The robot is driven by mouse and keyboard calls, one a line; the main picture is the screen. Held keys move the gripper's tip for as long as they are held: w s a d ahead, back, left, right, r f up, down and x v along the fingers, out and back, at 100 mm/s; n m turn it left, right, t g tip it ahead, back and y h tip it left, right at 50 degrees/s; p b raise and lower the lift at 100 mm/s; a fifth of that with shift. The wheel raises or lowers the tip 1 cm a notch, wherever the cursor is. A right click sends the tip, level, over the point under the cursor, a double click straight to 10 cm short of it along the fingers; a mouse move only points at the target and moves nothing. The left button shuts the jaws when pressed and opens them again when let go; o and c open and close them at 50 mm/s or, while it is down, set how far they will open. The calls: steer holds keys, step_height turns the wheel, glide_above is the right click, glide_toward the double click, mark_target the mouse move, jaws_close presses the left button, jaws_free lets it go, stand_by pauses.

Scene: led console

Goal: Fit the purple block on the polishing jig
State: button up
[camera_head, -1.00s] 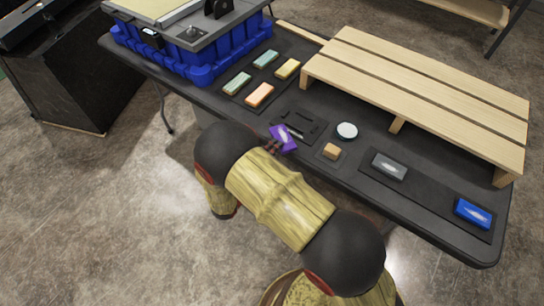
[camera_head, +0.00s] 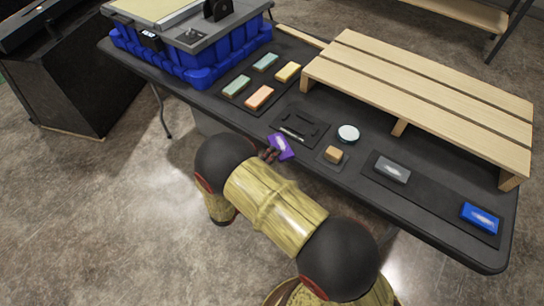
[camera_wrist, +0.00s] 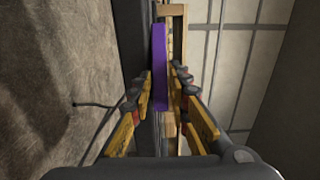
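The purple block (camera_head: 282,147) has a pale mark on its face and is tilted at the table's front edge. It also shows edge-on and upright in the wrist view (camera_wrist: 159,65). My gripper (camera_wrist: 162,92) is shut on it, with a finger on each side. In the head view my gripper (camera_head: 268,153) is partly hidden by my arm. What seems to be the polishing jig, a dark plate with low raised bars (camera_head: 303,125), lies on the table just behind and right of the block. The block appears apart from it.
A tan block (camera_head: 333,155) on a small pad and a white round tin (camera_head: 348,133) are right of the jig. A wooden pallet (camera_head: 420,90) stands behind. Grey (camera_head: 392,169) and blue (camera_head: 480,217) blocks lie right. Several coloured blocks and a blue crate (camera_head: 190,70) are left.

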steer(key=o, duration=0.3)
steer(key=p+v, duration=0.4)
steer(key=v, duration=0.8)
steer(key=s+d+r+m+g+y, duration=0.1)
steer(key=s+d+r+m+g, duration=0.1)
steer(key=d+r+m+g, duration=0.7)
steer(key=s+d+r+m+g, duration=0.35)
steer(key=d+r+m, duration=0.75)
steer(key=m, duration=0.4)
steer(key=s+d+r+m+t+y, duration=0.1)
steer(key=s+r+m+y, duration=0.2)
steer(key=m, duration=0.4)
steer(key=s+d+r+m+t+y, duration=0.1)
steer(key=s+r+m+y, duration=0.2)
steer(key=s+r+m, duration=0.2)
steer(key=s+d+r+m+t+y, duration=0.1)
steer(key=s+r+m+y, duration=0.3)
steer(key=m, duration=0.6)
steer(key=shift+s+d+r+t, duration=0.2)
steer(key=shift+r+t, duration=0.05)
steer(key=shift+r, duration=0.4)
steer(key=shift+s+d+r+t, duration=0.2)
steer(key=shift+r, duration=0.5)
